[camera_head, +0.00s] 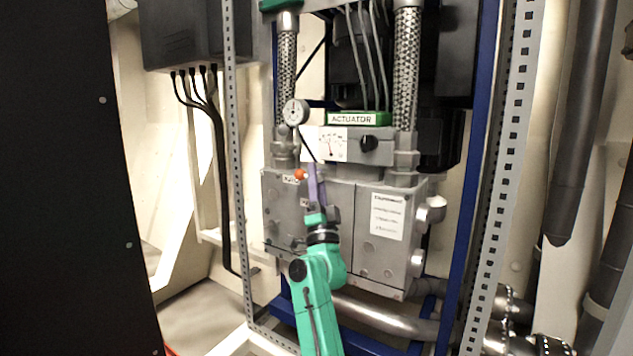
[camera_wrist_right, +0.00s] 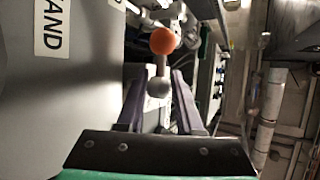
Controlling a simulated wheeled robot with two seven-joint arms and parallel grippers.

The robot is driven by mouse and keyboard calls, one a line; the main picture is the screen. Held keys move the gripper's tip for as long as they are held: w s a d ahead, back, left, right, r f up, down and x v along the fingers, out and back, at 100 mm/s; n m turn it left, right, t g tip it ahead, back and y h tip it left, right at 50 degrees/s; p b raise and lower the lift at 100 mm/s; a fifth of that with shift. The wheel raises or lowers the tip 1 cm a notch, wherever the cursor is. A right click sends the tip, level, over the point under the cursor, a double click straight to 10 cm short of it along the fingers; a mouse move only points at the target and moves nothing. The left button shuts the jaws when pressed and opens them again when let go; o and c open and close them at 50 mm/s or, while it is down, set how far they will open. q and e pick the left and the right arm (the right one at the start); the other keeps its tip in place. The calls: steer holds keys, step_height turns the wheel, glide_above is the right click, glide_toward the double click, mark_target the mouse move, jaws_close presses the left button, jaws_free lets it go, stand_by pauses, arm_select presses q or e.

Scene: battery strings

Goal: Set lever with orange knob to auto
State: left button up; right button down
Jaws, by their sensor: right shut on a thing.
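The lever's orange knob (camera_head: 299,174) shows in the head view at the upper left of the grey actuator box (camera_head: 337,220), by a small white label whose text is too small to read surely. In the right wrist view the orange knob (camera_wrist_right: 163,40) stands beyond my fingertips on a short stem with a grey ball (camera_wrist_right: 158,87) at its near end. My right gripper (camera_head: 312,172) is at the lever, its purple fingers either side of the grey ball, shut on the lever. A label reading "AND", partly cut off, shows in the wrist view (camera_wrist_right: 52,25). My left gripper is out of view.
A dial gauge (camera_head: 295,112), a meter (camera_head: 331,145) with a black knob (camera_head: 369,143) and a green "ACTUATOR" sign (camera_head: 358,118) sit above the box. Perforated uprights (camera_head: 507,150) and a dark panel (camera_head: 70,180) flank the opening. Pipes run below and right.

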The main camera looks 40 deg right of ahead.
steer(key=c, duration=0.9)
jaws_free()
steer(key=shift+f, duration=0.1)
steer(key=v, duration=1.4)
steer(key=shift+s+a+f+p, duration=0.1)
steer(key=shift+s+f+p, duration=0.1)
steer(key=shift+p, duration=0.1)
